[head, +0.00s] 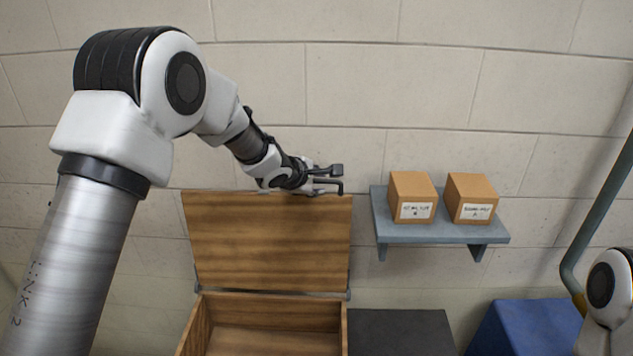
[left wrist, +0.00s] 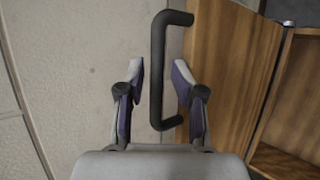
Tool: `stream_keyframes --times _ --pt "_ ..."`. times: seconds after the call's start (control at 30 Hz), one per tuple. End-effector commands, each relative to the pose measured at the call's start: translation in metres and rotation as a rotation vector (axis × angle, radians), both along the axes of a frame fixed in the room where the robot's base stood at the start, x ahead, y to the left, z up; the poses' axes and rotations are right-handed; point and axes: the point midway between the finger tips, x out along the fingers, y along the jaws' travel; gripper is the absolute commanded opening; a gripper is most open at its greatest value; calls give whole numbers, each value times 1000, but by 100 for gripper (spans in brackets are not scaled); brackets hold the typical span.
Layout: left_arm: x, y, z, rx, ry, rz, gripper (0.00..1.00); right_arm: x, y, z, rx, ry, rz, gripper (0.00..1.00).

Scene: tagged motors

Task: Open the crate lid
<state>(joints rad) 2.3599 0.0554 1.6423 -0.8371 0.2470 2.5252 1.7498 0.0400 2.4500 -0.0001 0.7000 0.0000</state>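The wooden crate (head: 199,330) stands at the lower middle of the head view. Its lid (head: 265,240) stands upright at the back, leaning near the wall, and the crate's inside shows. The lid also shows in the left wrist view (left wrist: 232,60), with its dark handle (left wrist: 157,75) on the edge. My left gripper (head: 330,180) is at the lid's top edge. In the left wrist view its two fingers (left wrist: 160,85) are apart, one on each side of the handle, and do not appear to touch it. My right gripper is out of view.
A grey wall shelf (head: 440,238) right of the lid holds two labelled cardboard boxes, one left (head: 411,190) and one right (head: 470,192). A dark surface (head: 400,335) and a blue box (head: 525,325) stand right of the crate. The wall is close behind the lid.

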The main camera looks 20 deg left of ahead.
Motion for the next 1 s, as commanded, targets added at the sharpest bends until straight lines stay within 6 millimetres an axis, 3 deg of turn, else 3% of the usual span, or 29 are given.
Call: stream_keyframes --times 0.37,0.8,1.0 --pt "-4 1 4 -2 -1 1 38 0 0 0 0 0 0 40" --pt "-79 18 64 -2 -2 1 38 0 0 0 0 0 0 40" --pt "-92 21 74 0 0 0 38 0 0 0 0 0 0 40"
